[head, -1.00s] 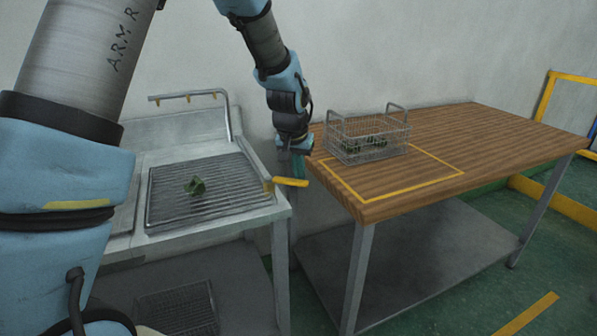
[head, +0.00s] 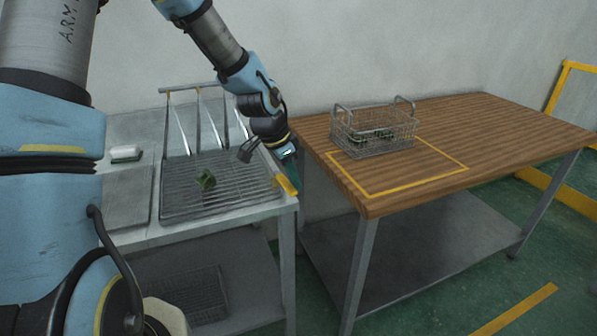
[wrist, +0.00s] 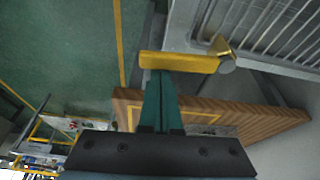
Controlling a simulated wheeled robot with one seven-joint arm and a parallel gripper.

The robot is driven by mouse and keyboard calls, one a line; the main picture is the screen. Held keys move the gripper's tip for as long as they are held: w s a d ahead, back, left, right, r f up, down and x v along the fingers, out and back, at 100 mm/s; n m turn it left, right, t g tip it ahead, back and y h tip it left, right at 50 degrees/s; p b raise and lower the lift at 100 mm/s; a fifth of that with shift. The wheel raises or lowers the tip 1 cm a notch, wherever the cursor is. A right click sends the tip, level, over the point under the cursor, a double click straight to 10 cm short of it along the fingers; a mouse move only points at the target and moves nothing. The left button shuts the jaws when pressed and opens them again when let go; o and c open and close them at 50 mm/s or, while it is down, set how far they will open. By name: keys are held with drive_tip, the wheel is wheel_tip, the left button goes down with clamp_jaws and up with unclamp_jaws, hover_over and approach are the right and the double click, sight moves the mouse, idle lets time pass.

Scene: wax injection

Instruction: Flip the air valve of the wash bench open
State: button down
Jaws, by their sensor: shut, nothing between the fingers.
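The yellow lever of the air valve (head: 287,184) is at the front right corner of the wash bench (head: 220,224), lying slantwise along its right edge. In the wrist view the lever (wrist: 180,62) runs crosswise, with its pivot (wrist: 222,52) at the right end. My gripper (wrist: 160,78) is shut and empty, its green fingertips against or very close to the lever; I cannot tell if they touch. In the head view my gripper (head: 292,172) hides part of the lever's surroundings. Pale streaks (head: 212,118) come down from the bar above the rack.
A green part (head: 206,179) lies on the bench's wire rack (head: 235,196). A wire basket (head: 375,142) with green parts stands on the wooden table (head: 490,125), right of the bench, with a gap between. A white block (head: 125,153) lies at the back left.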

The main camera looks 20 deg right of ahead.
drive_tip(key=shift+a, duration=0.35)
drive_tip(key=shift+d, duration=0.1)
idle(0.4)
drive_tip(key=d, duration=0.4)
drive_tip(key=b+v, duration=0.1)
drive_tip(key=v, duration=0.9)
